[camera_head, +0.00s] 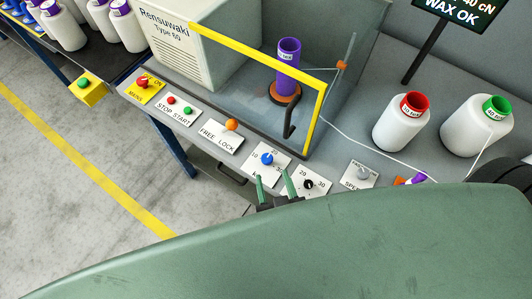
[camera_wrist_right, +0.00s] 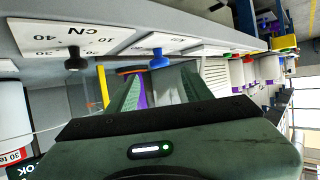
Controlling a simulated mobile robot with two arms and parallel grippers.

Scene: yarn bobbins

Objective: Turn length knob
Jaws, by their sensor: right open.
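The blue knob (camera_head: 267,159) sits on a white plate with numbers on the machine's front panel; the lettering beside it is partly hidden by my gripper. My right gripper (camera_head: 273,176) is open, its two green fingers pointing at this knob from the front. In the right wrist view, the blue knob (camera_wrist_right: 158,58) stands in line with the gap between the fingertips (camera_wrist_right: 160,73). Nothing is visibly held, and I cannot tell whether a finger touches the knob. My left gripper is not in view.
A black knob (camera_head: 308,184) on a CN plate sits close to the right of the gripper. A grey knob (camera_head: 362,173) is farther right. An orange lever knob (camera_head: 232,125) is to the left. A yellow-framed guard (camera_head: 322,100) and a purple bobbin (camera_head: 288,54) stand behind.

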